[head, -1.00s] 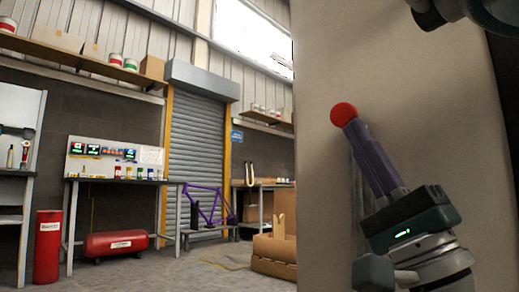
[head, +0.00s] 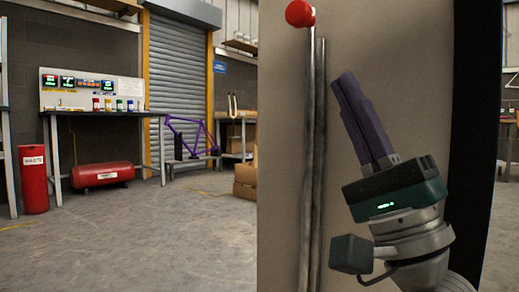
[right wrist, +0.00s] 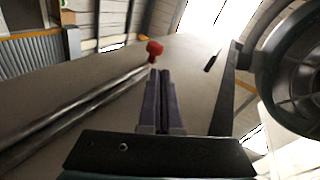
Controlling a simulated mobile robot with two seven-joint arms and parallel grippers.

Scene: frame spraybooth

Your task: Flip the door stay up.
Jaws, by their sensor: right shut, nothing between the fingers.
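The door stay (head: 309,130) is a thin metal rod with a red ball knob (head: 299,13) at its upper end. In the head view it stands nearly upright along the pale panel (head: 420,80), knob at the top. Its lower end runs out of the picture. In the right wrist view the rod (right wrist: 90,108) runs from lower left up to the red knob (right wrist: 154,50). My right gripper (head: 345,78) has its purple fingers shut and empty, to the right of the rod and below the knob, seemingly apart from both. My left gripper is not in view.
A second metal bar (head: 320,150) runs beside the rod on the panel. Farther back are a red waste bin (head: 33,180), a red tank (head: 101,175), a workbench (head: 90,115) and a purple bike frame (head: 187,135). The floor at left is open.

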